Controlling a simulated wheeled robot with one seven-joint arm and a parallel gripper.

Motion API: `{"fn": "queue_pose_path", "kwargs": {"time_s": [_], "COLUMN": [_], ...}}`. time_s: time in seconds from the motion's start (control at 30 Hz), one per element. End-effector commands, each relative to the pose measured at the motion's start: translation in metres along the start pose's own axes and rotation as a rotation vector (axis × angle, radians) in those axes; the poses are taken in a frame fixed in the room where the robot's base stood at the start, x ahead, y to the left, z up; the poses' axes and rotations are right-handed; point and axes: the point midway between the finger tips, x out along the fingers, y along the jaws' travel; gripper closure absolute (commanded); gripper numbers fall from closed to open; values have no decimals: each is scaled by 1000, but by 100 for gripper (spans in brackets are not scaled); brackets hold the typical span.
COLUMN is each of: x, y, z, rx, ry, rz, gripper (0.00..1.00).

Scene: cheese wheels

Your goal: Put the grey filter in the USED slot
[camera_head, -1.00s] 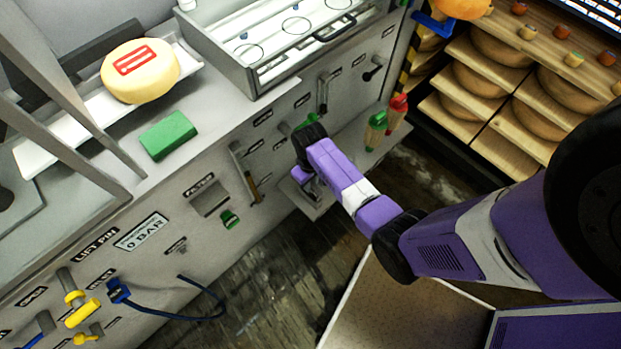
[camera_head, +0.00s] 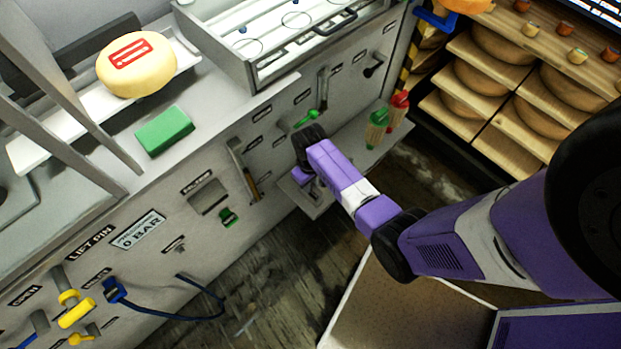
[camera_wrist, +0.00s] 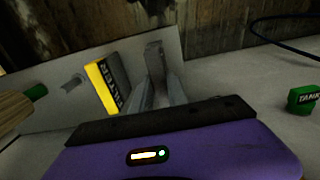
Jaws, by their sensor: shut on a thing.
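My gripper (camera_wrist: 157,90) is in the lower middle of the wrist view, its fingers shut on a narrow grey upright piece, which looks like the grey filter (camera_wrist: 154,58). Much of the piece is hidden between the fingers. In the head view my gripper (camera_head: 302,177) is low in front of the machine's wall, by a small ledge; the held piece cannot be made out there. A grey recess (camera_head: 208,197) under a FILTER label is on the wall to the left. I cannot read a USED label in either view.
A yellow and black block (camera_wrist: 108,86) marked FILTER is close left of my fingers, by the pale ledge (camera_wrist: 60,110). A green TANK piece (camera_wrist: 303,99) is at right. Green (camera_head: 377,127) and red (camera_head: 398,104) brush-like things stand right of my gripper.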

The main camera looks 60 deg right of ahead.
Motion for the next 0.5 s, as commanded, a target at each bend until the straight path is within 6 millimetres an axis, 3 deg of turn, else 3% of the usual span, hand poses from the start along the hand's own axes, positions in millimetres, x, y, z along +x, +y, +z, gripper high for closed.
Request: {"fn": "queue_pose_path", "kwargs": {"time_s": [0.5], "x": [12], "y": [0], "z": [0], "rx": [0], "ry": [1], "rz": [0], "gripper": [100]}}
